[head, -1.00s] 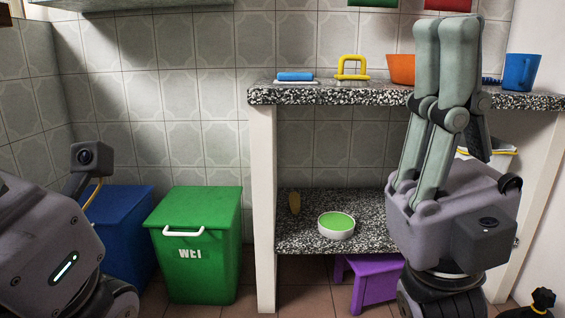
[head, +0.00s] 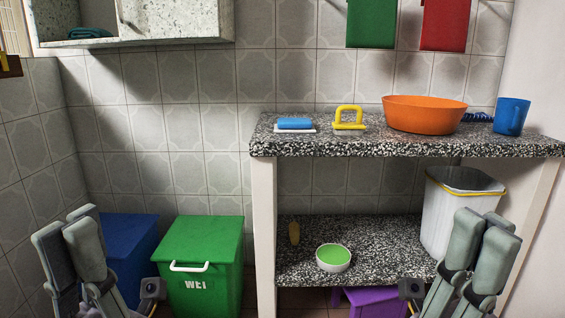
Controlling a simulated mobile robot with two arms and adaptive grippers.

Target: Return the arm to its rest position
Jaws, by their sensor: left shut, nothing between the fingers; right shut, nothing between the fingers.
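My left gripper (head: 72,230) is at the lower left in the head view, in front of the blue bin. Its fingers point up, are shut and hold nothing. My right gripper (head: 486,228) is at the lower right, in front of the white bucket and the shelf's right side. Its fingers also point up, are shut and hold nothing. No steel tumbler shows in this view.
A speckled counter (head: 330,145) carries an orange basin (head: 425,115), a blue mug (head: 511,116), a yellow-handled brush (head: 349,117) and a blue sponge (head: 295,123). Below are a green-filled bowl (head: 333,257) and white bucket (head: 455,205). A green bin (head: 203,255) and blue bin (head: 130,240) stand left.

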